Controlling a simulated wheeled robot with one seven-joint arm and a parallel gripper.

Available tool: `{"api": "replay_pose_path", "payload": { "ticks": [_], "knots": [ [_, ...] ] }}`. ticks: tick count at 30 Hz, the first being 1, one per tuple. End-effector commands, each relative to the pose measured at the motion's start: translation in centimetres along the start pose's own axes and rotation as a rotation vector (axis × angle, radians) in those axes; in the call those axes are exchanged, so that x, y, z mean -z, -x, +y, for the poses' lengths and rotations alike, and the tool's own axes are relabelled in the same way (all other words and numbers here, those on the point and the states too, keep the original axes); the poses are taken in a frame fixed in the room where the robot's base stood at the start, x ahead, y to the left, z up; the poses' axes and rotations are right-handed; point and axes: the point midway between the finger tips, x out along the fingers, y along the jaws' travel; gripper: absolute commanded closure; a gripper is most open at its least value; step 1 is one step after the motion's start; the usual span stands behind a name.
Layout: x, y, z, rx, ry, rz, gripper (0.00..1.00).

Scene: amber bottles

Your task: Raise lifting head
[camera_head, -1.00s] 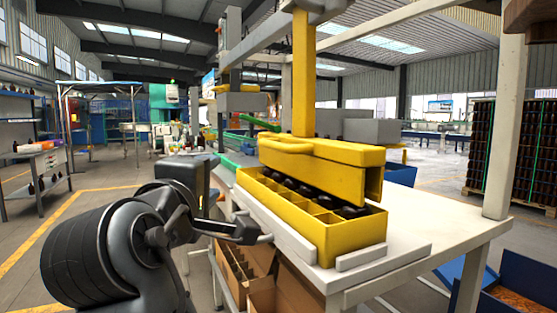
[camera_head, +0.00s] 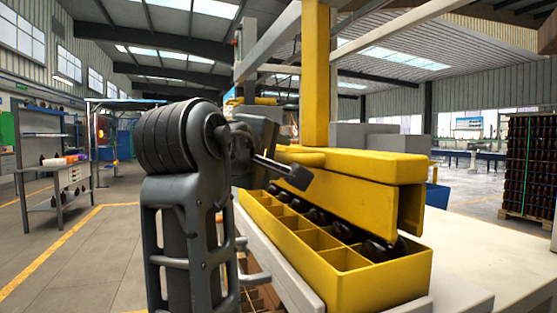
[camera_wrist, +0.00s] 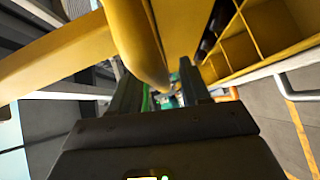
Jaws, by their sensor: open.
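The yellow lifting head (camera_head: 350,180) hangs on a yellow vertical post (camera_head: 315,75), low over a yellow compartmented crate (camera_head: 380,285). A rounded yellow handle (camera_head: 300,156) juts from its near left end. Dark bottle tops (camera_head: 315,217) show in a row of crate compartments below the head. My gripper (camera_head: 290,174) is open beside the handle. In the wrist view, the handle (camera_wrist: 140,45) comes down close to the open fingers of my gripper (camera_wrist: 160,85). I cannot tell whether it lies between them or whether they touch it.
The crate stands on a white table (camera_head: 480,245) with pale guide rails along its edge. A shelf unit (camera_head: 45,160) stands at the left, with open floor (camera_head: 75,245) in front. Stacked bottles (camera_head: 532,165) stand at the far right.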

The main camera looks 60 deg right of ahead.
Motion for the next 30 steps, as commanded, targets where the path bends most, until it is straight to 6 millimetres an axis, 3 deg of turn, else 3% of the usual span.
{"api": "replay_pose_path", "payload": {
  "ticks": [12,27,30],
  "knots": [
    [0.01,-1.13,0.02,-0.001,-0.001,0.001,0.54],
    [0.01,-1.09,-0.01,0.000,-0.001,0.001,1.00],
    [0.01,-1.09,-0.02,0.000,0.000,0.001,1.00]
  ]
}}
